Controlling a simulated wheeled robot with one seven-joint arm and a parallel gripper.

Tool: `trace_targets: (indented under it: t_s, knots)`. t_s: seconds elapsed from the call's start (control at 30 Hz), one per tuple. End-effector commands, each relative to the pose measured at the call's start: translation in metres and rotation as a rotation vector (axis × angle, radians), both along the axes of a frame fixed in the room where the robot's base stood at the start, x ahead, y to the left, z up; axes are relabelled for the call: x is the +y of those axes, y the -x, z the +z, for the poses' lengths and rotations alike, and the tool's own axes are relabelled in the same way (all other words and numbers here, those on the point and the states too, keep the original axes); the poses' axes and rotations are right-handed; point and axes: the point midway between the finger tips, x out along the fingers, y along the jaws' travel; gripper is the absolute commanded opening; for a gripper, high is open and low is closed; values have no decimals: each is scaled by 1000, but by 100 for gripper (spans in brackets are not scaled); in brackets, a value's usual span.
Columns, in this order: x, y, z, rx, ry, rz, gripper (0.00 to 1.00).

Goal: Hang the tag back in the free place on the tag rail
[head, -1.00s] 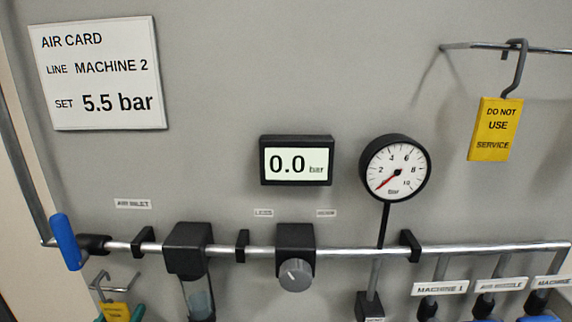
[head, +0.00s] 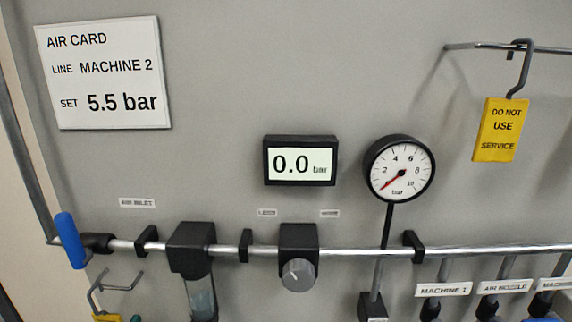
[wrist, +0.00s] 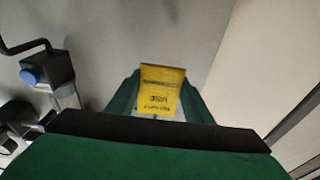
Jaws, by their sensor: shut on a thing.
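A yellow tag (wrist: 162,76) is held between the green fingers of my gripper (wrist: 160,96) in the wrist view. In the head view the top of this tag (head: 106,318) and its grey wire hook (head: 96,292) show at the bottom left, below the air inlet. The tag rail (head: 470,45) is a thin metal bar at the upper right of the head view, well apart from my gripper. Another yellow tag (head: 500,130), reading "DO NOT USE SERVICE", hangs from it by a hook. The rail is bare left of that hook; its right end is out of view.
A horizontal pipe (head: 345,251) crosses the lower panel, with a blue-handled valve (head: 69,240), a regulator knob (head: 298,273) and a gauge (head: 399,169). A display (head: 300,161) reads 0.0 bar. An air card (head: 104,74) is at upper left. The wall between card and rail is clear.

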Motion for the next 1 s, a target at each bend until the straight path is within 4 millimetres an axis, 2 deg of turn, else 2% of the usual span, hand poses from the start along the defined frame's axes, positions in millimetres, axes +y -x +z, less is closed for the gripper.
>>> trace_targets:
  t_s: [1.0]
  knots:
    - [5,61,0,-1,0,1,32]
